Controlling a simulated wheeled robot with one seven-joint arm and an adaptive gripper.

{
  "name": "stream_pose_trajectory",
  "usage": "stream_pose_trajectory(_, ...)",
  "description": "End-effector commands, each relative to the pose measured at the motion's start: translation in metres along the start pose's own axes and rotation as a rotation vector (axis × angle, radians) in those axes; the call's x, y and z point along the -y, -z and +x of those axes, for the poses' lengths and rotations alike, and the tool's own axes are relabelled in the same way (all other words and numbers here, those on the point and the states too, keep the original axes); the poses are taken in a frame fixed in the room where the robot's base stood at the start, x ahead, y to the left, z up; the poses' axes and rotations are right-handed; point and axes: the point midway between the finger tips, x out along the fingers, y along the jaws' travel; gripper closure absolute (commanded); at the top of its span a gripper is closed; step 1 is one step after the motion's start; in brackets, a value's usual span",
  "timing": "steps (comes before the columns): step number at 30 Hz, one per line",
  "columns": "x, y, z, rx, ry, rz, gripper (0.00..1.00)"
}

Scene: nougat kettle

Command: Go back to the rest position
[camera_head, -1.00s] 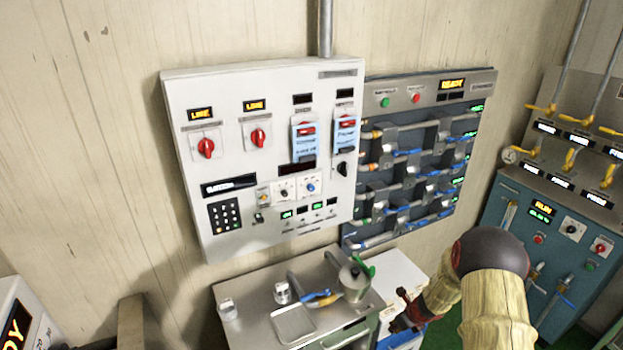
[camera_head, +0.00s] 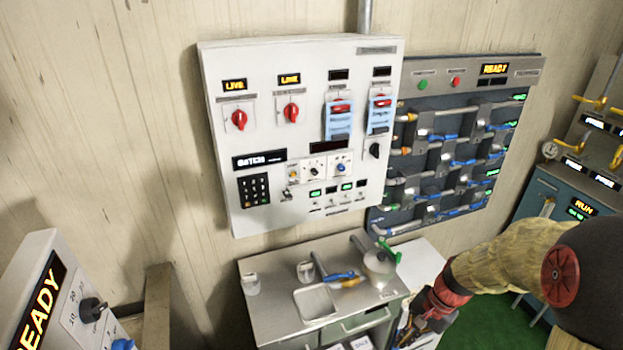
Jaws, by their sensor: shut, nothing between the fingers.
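My arm (camera_head: 505,262), in a straw-coloured cover with dark joints, reaches in from the right edge of the head view. It bends down to a red and black wrist. My gripper (camera_head: 408,328) is small and dark at the lower middle, beside the right side of the steel counter. It is shut and empty, pointing down and left; its fingertips are hard to make out. The steel counter (camera_head: 262,312) carries a metal kettle (camera_head: 379,268) with a green handle, two small metal cups and a sink-like tray (camera_head: 314,302).
A white control panel (camera_head: 215,130) with red knobs hangs on the wall above the counter. A grey pipe-valve panel (camera_head: 445,70) is to its right. A white console (camera_head: 38,262) reading READY stands lower left. A blue-green cabinet (camera_head: 545,192) stands at right.

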Motion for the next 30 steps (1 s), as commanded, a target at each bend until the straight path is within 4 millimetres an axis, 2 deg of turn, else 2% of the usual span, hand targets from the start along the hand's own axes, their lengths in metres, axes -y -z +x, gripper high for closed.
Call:
stream_pose_trajectory(3,-0.009,-0.031,-0.029,-0.044,-0.039,-0.207,1.00)
stream_pose_trajectory(12,-0.040,-0.093,-0.086,-0.185,-0.139,-0.594,1.00)
stream_pose_trajectory(20,-0.057,-0.131,-0.121,-0.379,-0.157,-0.772,1.00)
stream_pose_trajectory(27,-0.049,-0.158,-0.148,-0.538,-0.085,-0.853,1.00)
stream_pose_trajectory(30,-0.046,-0.163,-0.152,-0.564,-0.069,-0.871,1.00)
